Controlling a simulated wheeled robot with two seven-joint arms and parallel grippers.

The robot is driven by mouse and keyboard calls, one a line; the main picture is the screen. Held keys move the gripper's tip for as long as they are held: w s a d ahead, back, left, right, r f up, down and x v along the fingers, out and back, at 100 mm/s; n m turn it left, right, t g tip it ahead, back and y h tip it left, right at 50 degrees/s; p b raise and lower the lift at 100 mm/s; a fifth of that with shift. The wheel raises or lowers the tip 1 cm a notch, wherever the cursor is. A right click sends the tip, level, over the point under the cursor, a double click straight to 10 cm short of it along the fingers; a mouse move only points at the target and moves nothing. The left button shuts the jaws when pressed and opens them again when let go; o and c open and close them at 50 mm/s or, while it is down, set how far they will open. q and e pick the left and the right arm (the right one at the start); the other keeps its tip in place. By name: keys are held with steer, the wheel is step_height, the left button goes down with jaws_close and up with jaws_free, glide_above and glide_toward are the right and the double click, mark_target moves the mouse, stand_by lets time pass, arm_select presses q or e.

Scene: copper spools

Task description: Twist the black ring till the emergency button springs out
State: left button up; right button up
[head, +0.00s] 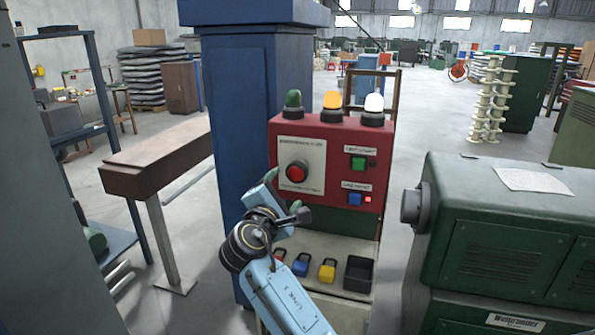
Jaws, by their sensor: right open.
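A dark ring (286,173) surrounds the button's base. Whether the button is pressed in or out cannot be told at this size. My right gripper (286,190) is open, just below and left of the button, with one green-tipped finger by the ring's left side and the other lower right. It looks empty, and contact with the ring cannot be made out. My left gripper is not in view.
The control box (333,143) carries green, orange and white lamps on top, and green and blue buttons at right. A blue column (250,110) stands close left; a green machine (505,230) stands right.

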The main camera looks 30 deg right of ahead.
mark_target(296, 175)
steer(key=p+x, duration=0.1)
steer(key=x, duration=0.9)
steer(key=shift+w+d, duration=0.25)
steer(key=shift+w, duration=0.05)
steer(key=c, duration=1)
steer(key=shift+o, duration=0.2)
steer(key=shift+f+m+b, duration=0.25)
steer(key=shift+m+b, duration=1.5)
steer(key=shift+m, duration=0.05)
steer(key=shift+m+b, duration=2.05)
steer(key=shift+m, duration=0.25)
steer(key=shift+r, duration=0.1)
